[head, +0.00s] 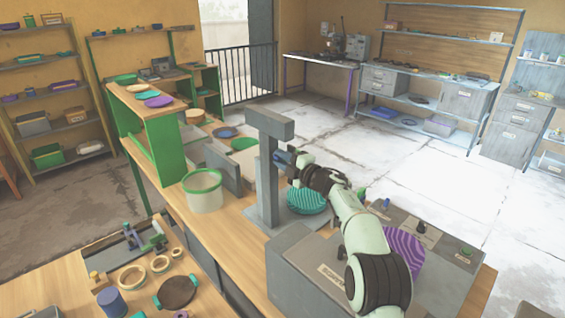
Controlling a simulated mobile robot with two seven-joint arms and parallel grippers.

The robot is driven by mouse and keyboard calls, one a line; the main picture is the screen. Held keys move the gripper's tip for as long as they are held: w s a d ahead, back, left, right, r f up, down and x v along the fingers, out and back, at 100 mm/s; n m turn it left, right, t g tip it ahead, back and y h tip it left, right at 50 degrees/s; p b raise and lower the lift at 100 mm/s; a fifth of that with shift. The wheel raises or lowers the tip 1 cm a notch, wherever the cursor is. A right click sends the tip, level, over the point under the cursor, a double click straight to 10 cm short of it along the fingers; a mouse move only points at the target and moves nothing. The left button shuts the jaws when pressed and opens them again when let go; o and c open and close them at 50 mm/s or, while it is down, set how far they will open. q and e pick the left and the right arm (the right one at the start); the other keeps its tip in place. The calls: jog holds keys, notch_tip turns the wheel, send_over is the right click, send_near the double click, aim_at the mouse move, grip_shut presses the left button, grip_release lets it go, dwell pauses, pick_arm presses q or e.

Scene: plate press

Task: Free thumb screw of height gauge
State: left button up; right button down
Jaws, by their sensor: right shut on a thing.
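My right gripper (284,158) reaches in from the lower right to the upper part of the grey upright press (268,180), under its overhanging head. It is shut on a small part there. The hand and distance hide that part, and I cannot tell if it is a thumb screw. A blue and green device with an upright piece (145,238), perhaps the height gauge, stands on the bench at the left, well apart from the gripper. Its screw is too small to make out. My left gripper is not in view.
A teal ribbed plate (306,201) lies at the press. A grey box (300,265) with a purple striped plate (405,250) stands in front. A pale bucket (203,190), green shelf (160,140), wooden rings (132,275) and brown disc (177,291) crowd the bench.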

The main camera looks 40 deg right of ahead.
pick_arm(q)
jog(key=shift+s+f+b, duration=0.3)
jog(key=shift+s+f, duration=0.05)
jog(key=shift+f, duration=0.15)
pick_arm(e)
jog(key=shift+n, duration=1.2)
jog(key=c, duration=1.2)
grip_release()
jog(key=shift+s+f, duration=0.1)
jog(key=shift+s, duration=0.15)
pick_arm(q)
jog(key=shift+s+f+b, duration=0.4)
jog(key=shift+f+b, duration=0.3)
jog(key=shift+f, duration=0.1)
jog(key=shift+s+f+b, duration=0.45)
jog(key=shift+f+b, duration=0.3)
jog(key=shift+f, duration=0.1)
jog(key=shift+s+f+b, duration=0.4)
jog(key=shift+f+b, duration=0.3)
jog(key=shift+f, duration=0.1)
pick_arm(e)
jog(key=shift+s+d, duration=0.2)
jog(key=shift+s, duration=1.95)
jog(key=shift+s+d, duration=0.15)
jog(key=shift+s, duration=2)
jog(key=shift+s+d, duration=0.2)
jog(key=shift+s, duration=1.95)
